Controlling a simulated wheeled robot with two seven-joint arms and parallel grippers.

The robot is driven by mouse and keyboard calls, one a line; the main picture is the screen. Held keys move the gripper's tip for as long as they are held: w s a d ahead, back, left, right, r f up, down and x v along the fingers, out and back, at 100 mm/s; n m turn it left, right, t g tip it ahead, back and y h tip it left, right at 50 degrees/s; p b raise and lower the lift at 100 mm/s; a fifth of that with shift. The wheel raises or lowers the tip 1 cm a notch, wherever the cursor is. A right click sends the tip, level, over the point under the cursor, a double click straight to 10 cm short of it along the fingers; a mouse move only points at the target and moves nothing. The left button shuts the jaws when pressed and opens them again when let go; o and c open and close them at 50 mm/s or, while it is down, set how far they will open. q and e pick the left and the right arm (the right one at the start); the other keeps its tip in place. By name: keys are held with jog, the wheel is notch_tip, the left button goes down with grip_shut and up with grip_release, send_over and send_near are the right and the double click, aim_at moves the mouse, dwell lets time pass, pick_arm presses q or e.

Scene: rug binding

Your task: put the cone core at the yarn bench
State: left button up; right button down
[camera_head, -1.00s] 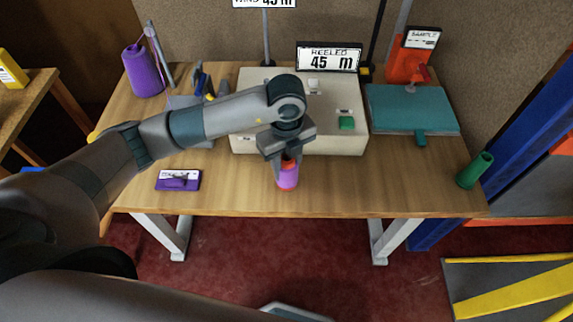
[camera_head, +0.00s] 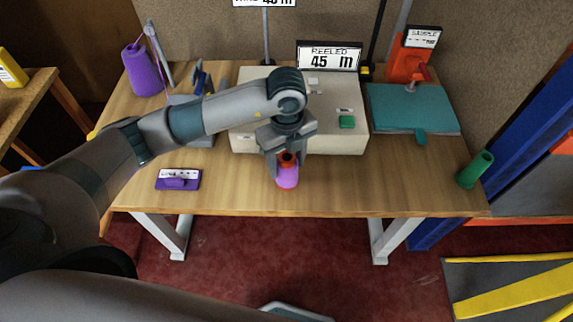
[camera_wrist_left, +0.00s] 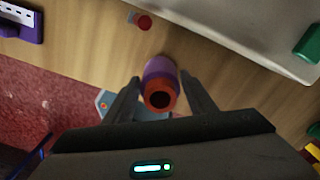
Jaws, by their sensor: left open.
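A small upright core (camera_head: 287,176), purple with an orange rim and a dark hole on top, stands on the wooden yarn bench (camera_head: 235,195) near its front edge. It also shows in the left wrist view (camera_wrist_left: 160,82), between the two fingers. My left gripper (camera_head: 287,160) is open, pointing down over the core, with a finger on either side and visible gaps. A green tapered tube (camera_head: 475,170) stands at the bench's right end. I cannot tell from looks alone which of the two is called the cone core. My right gripper is not in view.
A cream machine (camera_head: 345,135) with a "45 m" sign stands behind the core. A purple yarn cone (camera_head: 142,70) is at the back left, a purple labelled block (camera_head: 178,180) at the front left, a teal pad (camera_head: 412,108) at the right. The bench's front right is clear.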

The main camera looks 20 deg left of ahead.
pick_arm(q)
notch_tip(320, 180, up, 11)
jog(key=b, duration=0.1)
jog(key=shift+f, duration=0.15)
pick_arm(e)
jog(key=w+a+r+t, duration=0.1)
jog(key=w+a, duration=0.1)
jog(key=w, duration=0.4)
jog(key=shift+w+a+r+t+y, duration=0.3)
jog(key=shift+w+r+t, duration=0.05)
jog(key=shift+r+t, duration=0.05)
pick_arm(q)
jog(key=shift+s+f, duration=0.1)
jog(key=shift+s, duration=0.05)
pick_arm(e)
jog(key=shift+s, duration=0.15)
